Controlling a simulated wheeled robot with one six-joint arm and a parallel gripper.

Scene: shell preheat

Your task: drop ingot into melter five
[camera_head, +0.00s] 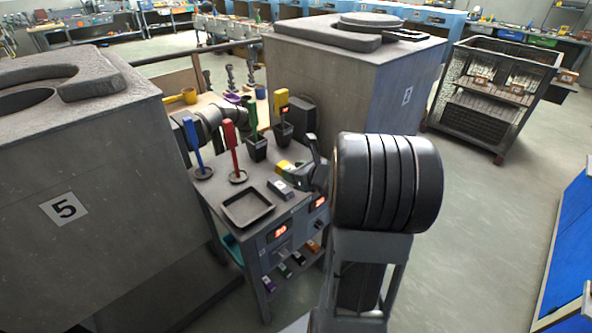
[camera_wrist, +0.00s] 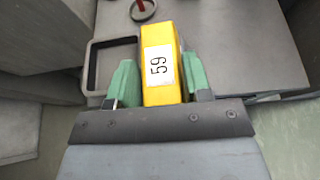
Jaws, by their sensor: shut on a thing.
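Melter five (camera_head: 95,215) is the large grey block at the left, marked with a 5. Its round opening (camera_head: 22,101) is in the top, partly cut off by the picture edge, with a thick grey lid piece (camera_head: 95,82) beside it. My gripper (camera_head: 290,174) is over the front right of the grey cart, to the right of the melter and lower than its top. In the wrist view my gripper (camera_wrist: 160,80) has its green fingers shut on a yellow ingot (camera_wrist: 170,88) labelled 59. The ingot (camera_head: 283,166) shows only as a small yellow patch in the head view.
Another melter (camera_head: 350,85) stands behind. A wire trolley (camera_head: 490,95) is at the right; the floor before it is clear.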

